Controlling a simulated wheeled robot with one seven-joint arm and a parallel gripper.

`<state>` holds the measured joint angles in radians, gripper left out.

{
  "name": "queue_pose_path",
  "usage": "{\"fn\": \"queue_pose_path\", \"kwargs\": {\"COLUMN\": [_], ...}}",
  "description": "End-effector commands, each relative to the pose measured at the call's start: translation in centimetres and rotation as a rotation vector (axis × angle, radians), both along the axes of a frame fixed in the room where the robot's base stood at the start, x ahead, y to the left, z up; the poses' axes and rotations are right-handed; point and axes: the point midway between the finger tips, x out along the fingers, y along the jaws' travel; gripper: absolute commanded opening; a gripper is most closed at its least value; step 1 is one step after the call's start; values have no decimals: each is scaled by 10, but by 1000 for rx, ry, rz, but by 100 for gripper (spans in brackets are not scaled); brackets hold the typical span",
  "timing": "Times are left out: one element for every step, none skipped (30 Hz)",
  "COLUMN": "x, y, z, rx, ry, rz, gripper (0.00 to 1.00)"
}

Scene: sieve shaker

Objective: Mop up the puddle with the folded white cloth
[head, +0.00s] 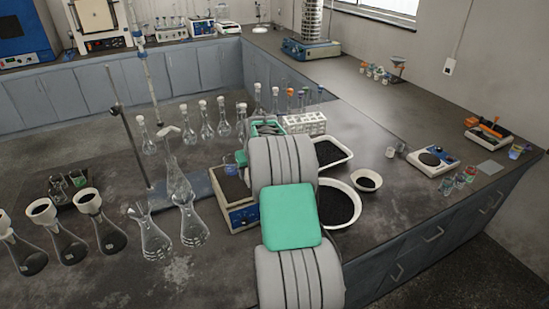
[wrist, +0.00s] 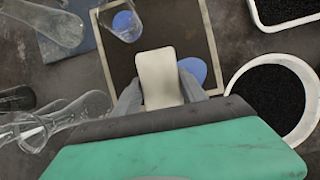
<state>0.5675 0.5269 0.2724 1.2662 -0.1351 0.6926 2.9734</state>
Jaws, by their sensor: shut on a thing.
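In the wrist view my gripper (wrist: 168,92) is shut on the folded white cloth (wrist: 157,72), a small off-white pad held between two grey fingers. A flat blue patch, the puddle (wrist: 197,69), shows to the right of the cloth on the dark square top of a device (wrist: 207,38) with a cream rim. The cloth and a finger cover part of the puddle. I cannot tell whether the cloth touches the surface. In the head view my arm hides the gripper, cloth and puddle; the device (head: 242,217) shows its blue front at the arm's left.
A glass beaker with blue liquid (wrist: 124,24) stands on the device top, close to the cloth. Glass flasks (wrist: 70,115) stand to the left. A white bowl of black grains (wrist: 310,85) and a white tray (wrist: 283,25) of them lie to the right.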

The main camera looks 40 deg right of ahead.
Motion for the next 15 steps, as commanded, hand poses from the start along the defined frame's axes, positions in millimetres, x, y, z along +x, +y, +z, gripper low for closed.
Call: {"fn": "queue_pose_path", "kwargs": {"x": [1, 1, 2, 2, 2, 2, 3, 3, 3, 3, 3, 3, 3, 3, 3], "y": [1, 1, 2, 3, 3, 4, 4, 4, 5, 5, 5, 5, 5, 5, 5], "z": [9, 12, 16, 19, 21, 24, 25, 27, 28, 29, 29, 30, 29, 29, 29], "rx": [-1, -1, -1, -1, -1, -1, -1, -1, 0, 0, -1, -1, -1, -1, -1], "ry": [-2, -2, -2, -2, -2, -2, -2, -2, -2, -2, -2, -2, -1, -1, -1], "rz": [2, 3, 4, 4, 5, 6, 6, 7, 8, 8, 9, 9, 9, 9, 9], "gripper": [10, 10, 10, 10, 10, 10, 10, 10, 10, 10, 10, 10, 10, 10, 10]}}
